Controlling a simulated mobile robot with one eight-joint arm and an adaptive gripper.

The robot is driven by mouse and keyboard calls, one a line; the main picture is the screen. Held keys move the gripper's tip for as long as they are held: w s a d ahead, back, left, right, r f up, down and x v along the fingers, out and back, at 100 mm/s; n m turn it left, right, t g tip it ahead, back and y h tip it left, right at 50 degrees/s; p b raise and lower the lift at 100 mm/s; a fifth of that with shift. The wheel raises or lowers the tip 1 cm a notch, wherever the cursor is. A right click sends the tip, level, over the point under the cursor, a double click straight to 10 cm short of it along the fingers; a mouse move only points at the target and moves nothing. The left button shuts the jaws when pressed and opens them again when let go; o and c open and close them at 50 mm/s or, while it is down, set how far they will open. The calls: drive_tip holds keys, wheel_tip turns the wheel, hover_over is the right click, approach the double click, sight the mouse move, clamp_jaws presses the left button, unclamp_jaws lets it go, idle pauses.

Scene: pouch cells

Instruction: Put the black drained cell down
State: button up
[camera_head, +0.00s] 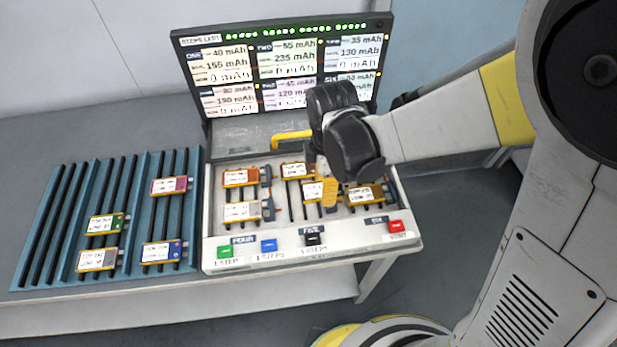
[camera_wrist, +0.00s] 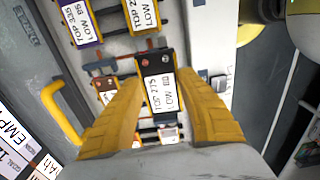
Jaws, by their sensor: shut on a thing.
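The black drained cell (camera_wrist: 156,72) shows in the wrist view with a dark end, a white label and an orange edge. My gripper (camera_wrist: 160,112) is shut on it, a yellow finger on each side. In the head view my gripper (camera_head: 328,192) is over the middle bay of the white tester (camera_head: 215,240), and its fingers and wrist hide part of what lies there. I cannot tell whether the cell touches the bay floor.
Other cells lie in the tester: two at left (camera_head: 240,178) (camera_head: 241,211), one behind (camera_head: 293,170), one at right (camera_head: 365,195). A blue rack (camera_head: 30,270) with several cells stands at left. The screen (camera_head: 286,65) and a yellow handle (camera_head: 290,136) rise behind. Coloured buttons line the front.

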sight(307, 188)
drive_tip(key=a+f, duration=0.2)
drive_tip(key=a, duration=0.1)
drive_tip(key=a+b, duration=0.1)
drive_tip(key=shift+w+a+f, duration=0.1)
drive_tip(key=shift+a+f, duration=0.05)
drive_tip(key=shift+f, duration=0.25)
wheel_tip(307, 188, down, 4)
drive_tip(key=shift+b, duration=1.15)
drive_tip(key=shift+r, duration=0.15)
drive_tip(key=o, duration=0.6)
drive_tip(key=shift+f, duration=0.25)
drive_tip(key=o, duration=0.4)
drive_tip(key=shift+r, duration=0.1)
